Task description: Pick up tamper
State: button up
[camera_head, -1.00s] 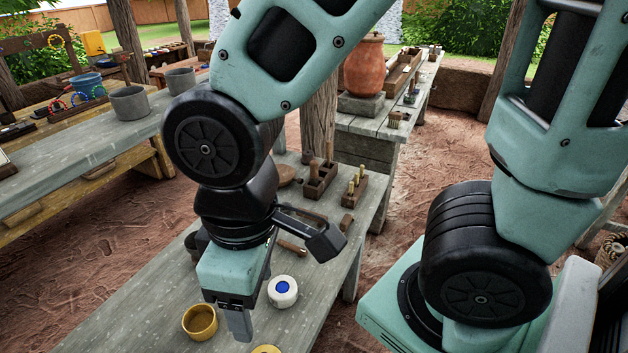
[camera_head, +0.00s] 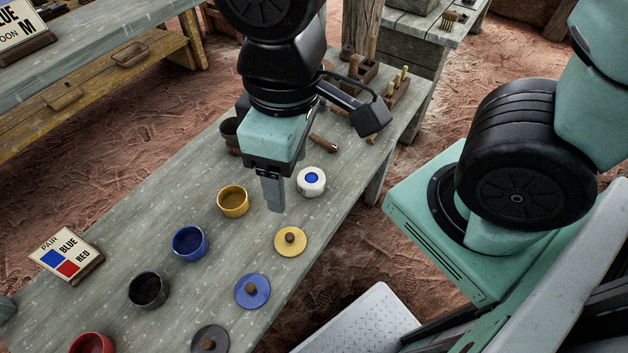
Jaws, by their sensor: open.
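Wooden holders with upright handles (camera_head: 398,78) stand at the table's far end.
A blue cup (camera_head: 189,243), a black cup (camera_head: 148,290) and a red cup (camera_head: 92,343) line the table. Yellow (camera_head: 291,242), blue (camera_head: 252,291) and dark (camera_head: 209,340) knobbed lids lie beside them. A PAIR BLUE RED sign (camera_head: 66,256) stands at the left.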

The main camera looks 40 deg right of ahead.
aim_at(355, 60)
jog(key=i+l, duration=0.25)
jog(key=l, duration=0.15)
jog(key=i+l, duration=0.2)
jog(key=l, duration=0.2)
jog(key=i+l, duration=0.25)
jog(key=l, duration=0.15)
